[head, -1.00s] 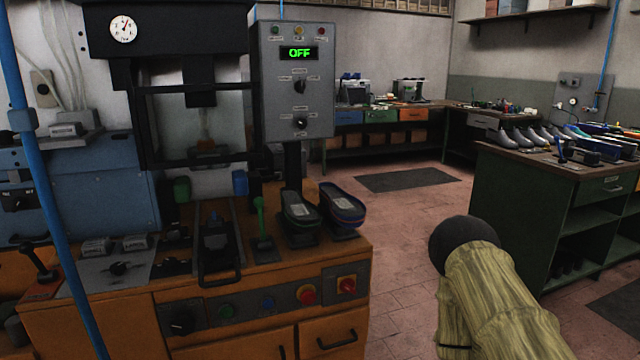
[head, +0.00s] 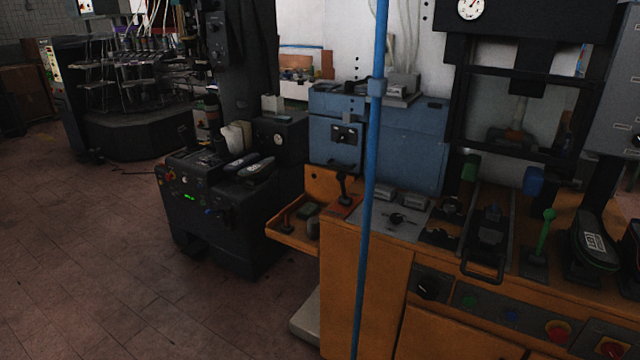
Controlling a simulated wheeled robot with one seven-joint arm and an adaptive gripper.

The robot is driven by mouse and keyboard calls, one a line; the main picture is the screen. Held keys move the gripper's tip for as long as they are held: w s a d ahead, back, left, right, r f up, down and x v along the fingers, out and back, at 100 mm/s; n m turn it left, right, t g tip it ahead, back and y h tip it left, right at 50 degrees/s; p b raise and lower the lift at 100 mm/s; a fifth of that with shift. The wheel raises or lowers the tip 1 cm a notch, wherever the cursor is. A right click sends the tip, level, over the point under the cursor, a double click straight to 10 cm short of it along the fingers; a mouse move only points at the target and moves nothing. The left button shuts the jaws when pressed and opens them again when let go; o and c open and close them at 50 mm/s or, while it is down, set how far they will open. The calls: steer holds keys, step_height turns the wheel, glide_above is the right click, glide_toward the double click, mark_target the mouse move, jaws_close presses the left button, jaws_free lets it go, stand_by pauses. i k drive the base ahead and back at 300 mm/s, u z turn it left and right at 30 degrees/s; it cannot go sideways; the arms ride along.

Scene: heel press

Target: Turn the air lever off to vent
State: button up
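Several levers stand on the orange press bench (head: 380,290). A black-knobbed lever (head: 343,188) rises from a reddish plate at the bench's left end, left of the blue pipe. A green-handled lever (head: 545,230) stands upright on the right, beside a shoe-like form. I cannot tell from any readable label which one is the air lever. A blue vertical air pipe (head: 366,220) with a collar runs in front of the bench. My gripper is out of view.
A blue cabinet (head: 410,140) stands behind the bench. An orange tray (head: 292,232) juts out from the bench's left end. A dark machine (head: 225,210) stands left of it. The tiled floor (head: 90,260) at left is clear.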

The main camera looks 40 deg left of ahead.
mark_target(341, 176)
steer(key=u, duration=1.1)
